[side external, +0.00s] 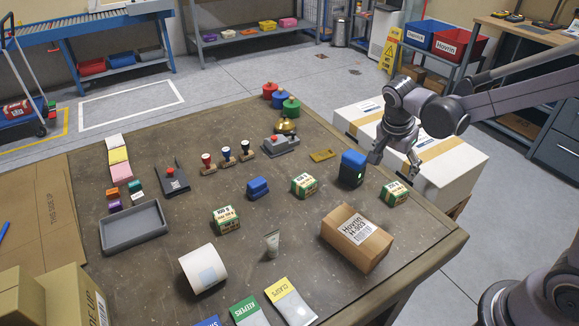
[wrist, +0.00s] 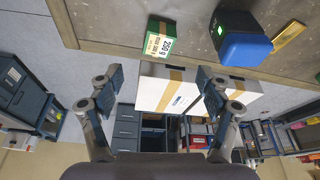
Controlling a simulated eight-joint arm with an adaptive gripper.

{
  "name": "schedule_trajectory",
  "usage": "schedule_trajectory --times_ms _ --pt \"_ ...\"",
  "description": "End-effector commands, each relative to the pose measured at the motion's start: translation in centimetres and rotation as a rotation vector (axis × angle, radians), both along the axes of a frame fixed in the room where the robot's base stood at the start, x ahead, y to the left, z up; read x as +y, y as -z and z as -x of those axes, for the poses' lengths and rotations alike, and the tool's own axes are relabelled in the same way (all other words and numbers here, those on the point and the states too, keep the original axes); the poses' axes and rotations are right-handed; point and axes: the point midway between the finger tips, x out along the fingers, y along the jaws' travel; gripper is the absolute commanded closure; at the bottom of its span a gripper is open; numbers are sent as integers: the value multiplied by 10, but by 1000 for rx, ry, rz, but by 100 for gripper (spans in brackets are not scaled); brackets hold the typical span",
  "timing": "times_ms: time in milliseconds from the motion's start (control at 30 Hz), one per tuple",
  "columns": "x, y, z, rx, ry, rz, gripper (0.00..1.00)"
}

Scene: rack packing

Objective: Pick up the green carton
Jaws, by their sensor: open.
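Three small green-and-white cartons sit apart on the table: one near the right edge (side external: 395,194), one at mid-table (side external: 304,186), and one farther left (side external: 226,220). In the wrist view, one green carton (wrist: 159,38) shows near the table edge, ahead of the gap between my fingers. My gripper (side external: 395,160) is open and empty, above and behind the right-hand carton in the side view. Both spread fingers also show in the wrist view (wrist: 160,79), with nothing between them.
A dark blue device (side external: 353,169) stands close to the left of the right-hand carton. A cardboard box (side external: 356,238) lies in front of it. Large white boxes (side external: 450,158) stand beyond the table edge (side external: 440,218).

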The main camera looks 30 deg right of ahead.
Motion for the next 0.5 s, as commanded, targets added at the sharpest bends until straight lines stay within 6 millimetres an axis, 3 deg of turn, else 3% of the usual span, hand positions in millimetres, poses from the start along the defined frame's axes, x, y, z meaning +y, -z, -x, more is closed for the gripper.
schedule_trajectory --times_ms 200,500 --pt "-8 22 -11 2 215 45 23" --pt "-20 50 -12 -1 262 54 23"
